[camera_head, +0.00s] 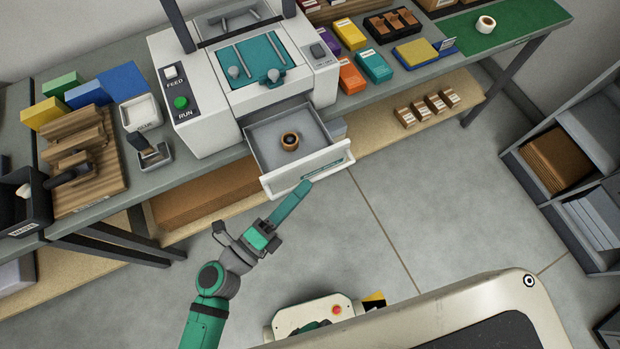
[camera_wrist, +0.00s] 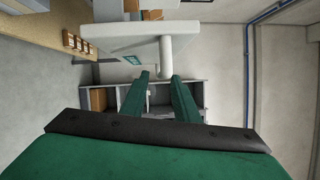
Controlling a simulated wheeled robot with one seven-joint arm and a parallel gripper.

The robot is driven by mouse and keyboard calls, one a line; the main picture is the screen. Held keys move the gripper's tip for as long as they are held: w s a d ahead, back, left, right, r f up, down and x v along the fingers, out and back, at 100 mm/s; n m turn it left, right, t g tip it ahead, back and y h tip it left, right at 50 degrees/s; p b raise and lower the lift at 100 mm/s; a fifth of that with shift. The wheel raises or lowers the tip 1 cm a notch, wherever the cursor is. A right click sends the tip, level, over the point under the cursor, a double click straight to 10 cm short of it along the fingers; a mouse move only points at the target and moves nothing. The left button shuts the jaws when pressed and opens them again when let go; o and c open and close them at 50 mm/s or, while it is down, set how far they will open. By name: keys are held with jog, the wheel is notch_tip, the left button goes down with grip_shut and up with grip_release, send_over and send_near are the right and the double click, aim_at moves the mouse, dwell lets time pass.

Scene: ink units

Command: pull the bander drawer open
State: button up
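The bander (camera_head: 210,115) is a white machine on the bench with FEED and RUN buttons and a teal top plate. Its drawer (camera_head: 265,150) stands pulled out at the front, with a small brown ring-shaped roll (camera_head: 290,141) inside. The white drawer front (camera_head: 308,170) carries a teal strip marking or handle. My gripper (camera_head: 304,187) is just in front of and below the drawer front. In the wrist view, its two green fingers (camera_wrist: 160,78) are apart with nothing between them. A white part (camera_wrist: 135,38), apparently the drawer front, lies just beyond the tips; contact cannot be told.
Coloured boxes (camera_head: 352,76) stand right of the bander; a glue tray (camera_head: 140,112) and wooden rack (camera_head: 85,150) stand left. A lower shelf (camera_head: 375,125) runs below. A grey shelf unit (camera_head: 560,190) stands at right.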

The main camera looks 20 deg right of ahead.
jog(key=v, duration=0.6)
dwell(0.5)
jog(key=s+a+n+t+y, duration=0.1)
jog(key=s+n+t+y, duration=0.25)
jog(key=n, duration=0.45)
jog(key=s+a+f+n+t+y, duration=0.1)
jog(key=s+n+t+y, duration=0.1)
jog(key=n+y, duration=0.45)
jog(key=s+a+n+t+y, duration=0.1)
jog(key=s+n+t+y, duration=0.1)
jog(key=n, duration=0.7)
jog(key=s+d+f+n+g+y, duration=0.2)
jog(key=d+f+n+y, duration=0.1)
jog(key=n, duration=0.5)
jog(key=shift+s+d+f+y, duration=0.15)
jog(key=shift+s+f+y, duration=0.25)
jog(key=shift+f, duration=0.4)
jog(key=shift+w, duration=0.1)
